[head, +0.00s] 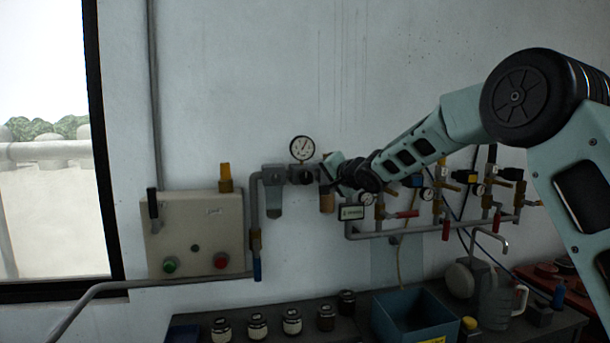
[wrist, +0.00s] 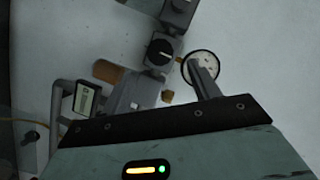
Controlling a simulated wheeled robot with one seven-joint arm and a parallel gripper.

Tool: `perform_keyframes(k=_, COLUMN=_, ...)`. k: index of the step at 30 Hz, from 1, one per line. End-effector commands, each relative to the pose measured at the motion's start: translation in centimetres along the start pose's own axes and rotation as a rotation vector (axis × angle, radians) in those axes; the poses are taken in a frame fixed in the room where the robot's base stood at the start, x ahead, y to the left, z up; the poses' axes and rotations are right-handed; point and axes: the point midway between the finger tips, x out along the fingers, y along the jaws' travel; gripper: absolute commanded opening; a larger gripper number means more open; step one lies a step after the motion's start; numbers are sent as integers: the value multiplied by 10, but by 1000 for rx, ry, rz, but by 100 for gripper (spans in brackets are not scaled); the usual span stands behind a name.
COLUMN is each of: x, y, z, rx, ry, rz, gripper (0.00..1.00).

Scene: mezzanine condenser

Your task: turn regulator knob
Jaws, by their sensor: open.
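The regulator's black round knob (head: 306,175) is on the wall pipe line, below a white round gauge (head: 302,148). In the wrist view the knob (wrist: 160,52) faces me with a pale mark on it, and the gauge (wrist: 203,62) is to its right, partly covered by a grey finger. My gripper (head: 331,171) is just right of the knob in the head view, close to the wall. It is open and holds nothing. A gap shows between the finger and the knob in the wrist view.
A grey filter unit (head: 273,195) is left of the regulator, and a bronze bowl (head: 327,200) is below my gripper. A control box (head: 195,235) is further left. Pipes with red-handled valves (head: 407,214) are to the right. Jars and a blue bin (head: 415,316) stand below.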

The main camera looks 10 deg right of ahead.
Motion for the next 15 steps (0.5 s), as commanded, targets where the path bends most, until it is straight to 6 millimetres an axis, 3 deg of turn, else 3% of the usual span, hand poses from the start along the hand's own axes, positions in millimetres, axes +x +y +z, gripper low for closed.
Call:
perform_keyframes(k=9, x=57, y=-3, z=0, rx=0, ry=-2, rz=1, gripper=61)
perform_keyframes(k=15, x=80, y=-2, z=0, rx=0, ry=-2, rz=0, gripper=61)
